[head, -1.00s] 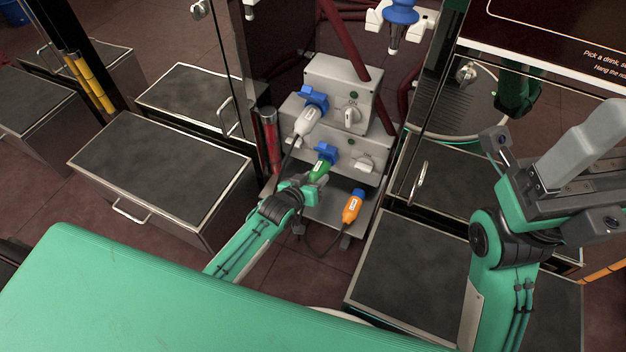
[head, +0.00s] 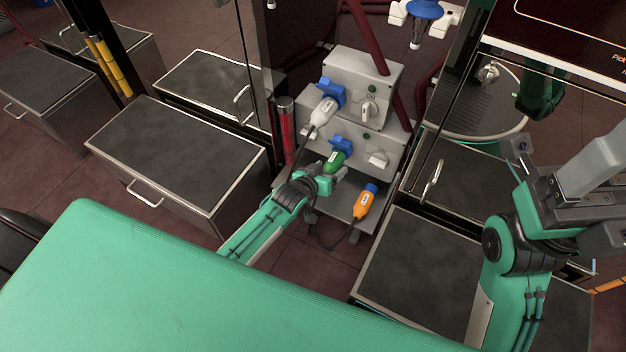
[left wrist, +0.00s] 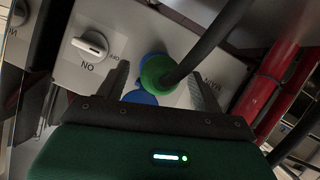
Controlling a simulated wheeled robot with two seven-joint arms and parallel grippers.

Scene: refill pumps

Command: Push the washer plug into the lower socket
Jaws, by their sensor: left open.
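A green plug (head: 335,161) is at the blue lower socket (head: 343,144) of the grey power box. I cannot read which plug is the washer's. My left gripper (head: 330,178) is just behind the green plug. Blue of the socket (left wrist: 140,97) shows behind the plug. How deep the plug sits is hidden. My right gripper (head: 575,185) is at the right, away from the sockets.
A white plug (head: 323,111) is at the upper blue socket (head: 331,92). Knobs (head: 370,109) are right of the sockets. A red cylinder (head: 286,130) stands left of the box. Dark-topped cabinets flank it.

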